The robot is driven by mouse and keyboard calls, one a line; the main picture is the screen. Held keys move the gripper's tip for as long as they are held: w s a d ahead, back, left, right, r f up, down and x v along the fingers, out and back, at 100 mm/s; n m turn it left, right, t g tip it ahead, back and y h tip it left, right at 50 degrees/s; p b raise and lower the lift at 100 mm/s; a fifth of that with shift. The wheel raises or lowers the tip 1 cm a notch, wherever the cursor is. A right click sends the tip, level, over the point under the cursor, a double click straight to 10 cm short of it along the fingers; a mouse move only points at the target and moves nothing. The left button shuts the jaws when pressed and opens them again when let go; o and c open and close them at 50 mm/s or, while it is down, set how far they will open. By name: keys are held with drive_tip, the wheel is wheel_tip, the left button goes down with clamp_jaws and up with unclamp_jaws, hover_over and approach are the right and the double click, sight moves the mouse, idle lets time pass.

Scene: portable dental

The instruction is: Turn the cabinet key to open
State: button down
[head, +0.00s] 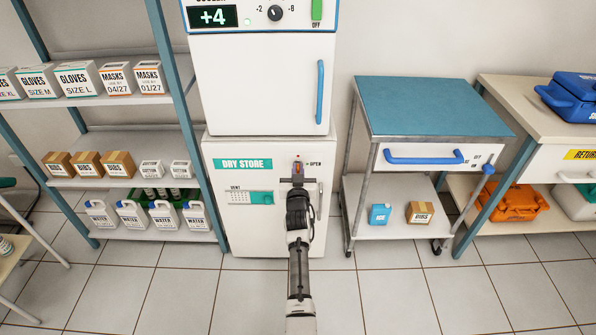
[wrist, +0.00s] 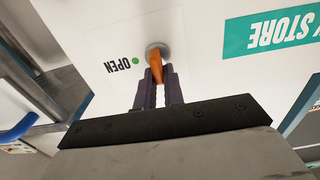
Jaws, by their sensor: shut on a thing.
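The white dry store cabinet (head: 228,180) stands on the floor under a second white unit. An orange key (head: 297,167) sits in a round lock (wrist: 158,50) at the cabinet's upper right. The key also shows in the wrist view (wrist: 156,68), where the picture is turned upside down. A green dot (wrist: 136,61) and the word OPEN lie beside the lock, to its right in the head view. My gripper (head: 297,180) is shut on the key, with its two dark fingers (wrist: 157,88) on either side. The key is not lined up with the green dot. The cabinet door is closed.
A blue-topped cart (head: 428,105) stands to the right of the cabinet. A shelf rack (head: 150,118) with boxes and water jugs stands to the left. The cabinet's vertical handle (head: 320,200) is right of my arm. Tiled floor in front is clear.

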drive_tip(key=shift+d+f+m+b, duration=0.15)
drive_tip(key=shift+d+f+m, duration=0.05)
drive_tip(key=shift+m, duration=2.8)
drive_tip(key=shift+d+f+m+b, duration=0.15)
drive_tip(key=shift+d+f+m, duration=0.1)
drive_tip(key=shift+m, duration=2.75)
drive_tip(key=shift+d+f+m+b, duration=0.15)
drive_tip(key=shift+d+f+m, duration=0.05)
drive_tip(key=shift+m, duration=2.8)
drive_tip(key=c, duration=1.5)
unclamp_jaws()
